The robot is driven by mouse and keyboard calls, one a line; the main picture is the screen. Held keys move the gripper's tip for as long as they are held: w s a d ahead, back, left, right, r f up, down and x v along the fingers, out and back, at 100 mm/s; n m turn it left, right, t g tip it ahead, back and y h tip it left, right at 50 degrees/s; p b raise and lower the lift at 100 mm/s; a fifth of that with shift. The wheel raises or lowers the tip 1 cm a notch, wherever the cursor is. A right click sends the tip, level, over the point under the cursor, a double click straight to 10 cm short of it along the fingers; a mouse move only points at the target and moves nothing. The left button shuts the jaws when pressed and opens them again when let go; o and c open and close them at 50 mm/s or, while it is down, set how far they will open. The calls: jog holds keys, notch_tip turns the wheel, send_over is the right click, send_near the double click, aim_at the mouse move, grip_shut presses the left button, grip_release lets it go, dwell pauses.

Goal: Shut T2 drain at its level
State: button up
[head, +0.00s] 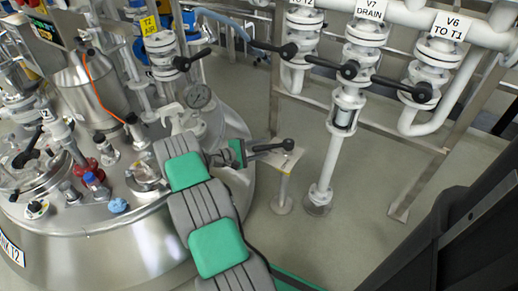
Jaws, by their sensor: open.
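A black lever with a round knob (287,145) sticks out to the right beside the T2 tank (100,235), above a pale stand with a thin leg. No label shows on this lever. My gripper (254,152), with a green part at its wrist, is small in the head view at the tank's right side. It is open and overlaps the inner end of the lever; I cannot tell whether it touches it.
Valves labelled V7 DRAIN (364,52) and V6 TO T1 (430,65) hang from a white pipe, their black levers pointing left. A white pipe (330,160) runs down to the floor. Gauge (198,96) and fittings crowd the tank top.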

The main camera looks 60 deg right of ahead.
jog(key=p+v, duration=0.1)
jog(key=v, duration=0.6)
jog(key=shift+w+a+r+p, duration=0.1)
jog(key=shift+w+a+p, duration=0.1)
jog(key=shift+a+p, duration=0.15)
